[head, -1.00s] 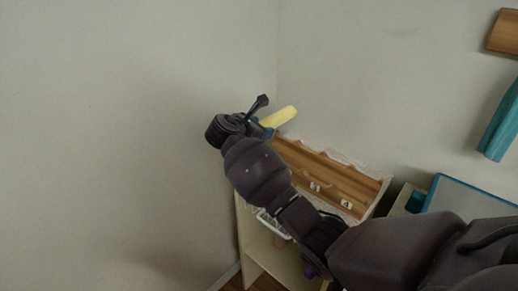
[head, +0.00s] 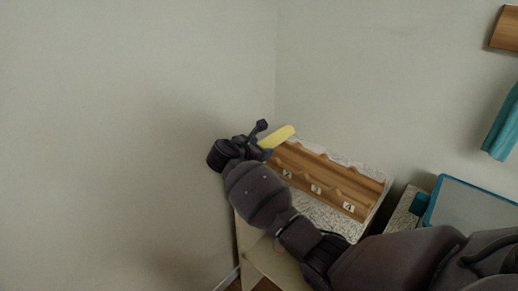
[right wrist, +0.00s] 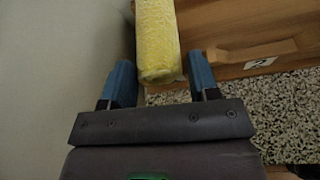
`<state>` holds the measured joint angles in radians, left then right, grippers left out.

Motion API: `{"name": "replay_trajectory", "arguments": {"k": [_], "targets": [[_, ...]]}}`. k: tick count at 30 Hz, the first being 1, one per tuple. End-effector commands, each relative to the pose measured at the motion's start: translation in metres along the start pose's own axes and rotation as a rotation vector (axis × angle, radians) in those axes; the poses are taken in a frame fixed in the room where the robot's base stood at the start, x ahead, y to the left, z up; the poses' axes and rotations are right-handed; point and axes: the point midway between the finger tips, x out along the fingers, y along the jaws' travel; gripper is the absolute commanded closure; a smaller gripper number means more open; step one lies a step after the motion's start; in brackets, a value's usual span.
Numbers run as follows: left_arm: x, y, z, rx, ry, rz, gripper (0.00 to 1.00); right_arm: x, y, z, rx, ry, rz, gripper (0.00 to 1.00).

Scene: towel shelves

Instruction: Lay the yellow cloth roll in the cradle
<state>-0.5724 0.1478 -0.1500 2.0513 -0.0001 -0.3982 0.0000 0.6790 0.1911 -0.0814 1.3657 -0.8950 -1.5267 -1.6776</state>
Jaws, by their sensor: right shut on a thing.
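The yellow cloth roll (head: 277,136) is held by my right gripper (head: 263,143) at the left end of the wooden cradle rack (head: 330,178). In the right wrist view the roll (right wrist: 157,40) lies lengthwise between the two blue fingers (right wrist: 160,82), pointing away from me. The rack (right wrist: 232,68) is to its right there, with a label "2" (right wrist: 262,62). In the head view the rack has scooped slots with labels 2, 3 and 4. The slot at the left end is hidden by the gripper and roll, so I cannot tell whether the roll touches it. My left gripper is not in view.
The rack stands on a speckled-top cabinet (head: 322,214) in the corner, close to the left wall (head: 110,140). A blue-rimmed tray (head: 475,208) is to the right. A teal cloth (head: 501,125) hangs on the right wall below a wooden board (head: 506,28).

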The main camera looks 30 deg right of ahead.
Motion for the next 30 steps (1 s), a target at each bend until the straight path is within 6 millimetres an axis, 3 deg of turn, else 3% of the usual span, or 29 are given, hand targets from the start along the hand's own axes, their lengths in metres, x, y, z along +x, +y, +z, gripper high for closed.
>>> {"name": "replay_trajectory", "arguments": {"k": [10, 11, 16, 30], "targets": [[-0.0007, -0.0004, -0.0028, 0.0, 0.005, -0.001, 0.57, 0.0029, -0.002, -0.0074, 0.0, 0.0, -0.001, 0.69], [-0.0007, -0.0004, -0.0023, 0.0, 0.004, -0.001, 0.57, 0.0031, -0.002, -0.0079, 0.0, 0.0, -0.001, 0.43], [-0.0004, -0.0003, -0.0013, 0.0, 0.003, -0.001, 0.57, 0.0033, -0.0023, -0.0082, -0.001, 0.0, -0.001, 0.19], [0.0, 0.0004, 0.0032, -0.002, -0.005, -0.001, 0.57, 0.0029, -0.0023, -0.0049, -0.001, 0.0, -0.004, 0.19]]}}
